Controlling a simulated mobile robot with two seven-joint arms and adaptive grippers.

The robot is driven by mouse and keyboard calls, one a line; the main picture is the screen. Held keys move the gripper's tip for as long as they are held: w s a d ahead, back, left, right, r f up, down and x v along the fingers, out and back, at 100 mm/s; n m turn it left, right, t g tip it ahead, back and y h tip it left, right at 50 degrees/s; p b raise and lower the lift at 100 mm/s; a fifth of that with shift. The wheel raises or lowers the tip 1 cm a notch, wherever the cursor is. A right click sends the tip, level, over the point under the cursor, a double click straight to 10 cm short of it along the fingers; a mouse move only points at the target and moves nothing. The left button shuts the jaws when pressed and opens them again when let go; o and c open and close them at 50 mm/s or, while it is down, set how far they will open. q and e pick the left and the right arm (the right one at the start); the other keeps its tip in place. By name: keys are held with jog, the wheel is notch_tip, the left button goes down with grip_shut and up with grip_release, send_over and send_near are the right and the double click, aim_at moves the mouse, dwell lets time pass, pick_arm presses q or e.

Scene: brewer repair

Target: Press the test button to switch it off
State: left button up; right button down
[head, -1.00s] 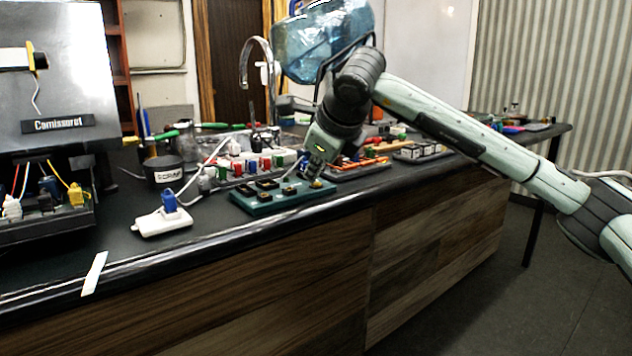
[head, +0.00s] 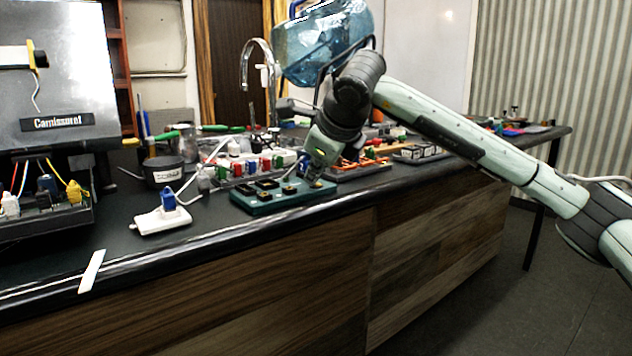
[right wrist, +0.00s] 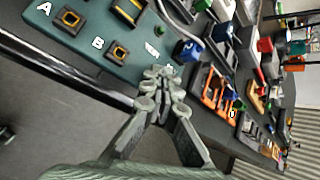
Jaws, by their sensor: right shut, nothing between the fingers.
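The green test board (head: 285,205) lies near the counter's front edge in the head view. In the right wrist view the board (right wrist: 104,24) shows dark sockets with yellow-edged openings, the letters A and B, and a TEST label. My right gripper (head: 314,181) points down at the board's right end. Its fingers are shut and empty. In the right wrist view the fingertips (right wrist: 162,80) are beside the TEST label and cover the spot below it. Contact cannot be told. My left gripper is out of view.
A white socket block (head: 160,221) with a blue plug (head: 168,200) stands left of the board. Trays of coloured parts (head: 360,172) lie behind and right. A blue water bottle (head: 322,45) is behind my arm.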

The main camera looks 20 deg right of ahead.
jog(key=shift+r, duration=0.25)
jog(key=shift+r+p, duration=1.8)
jog(key=shift+r, duration=1.3)
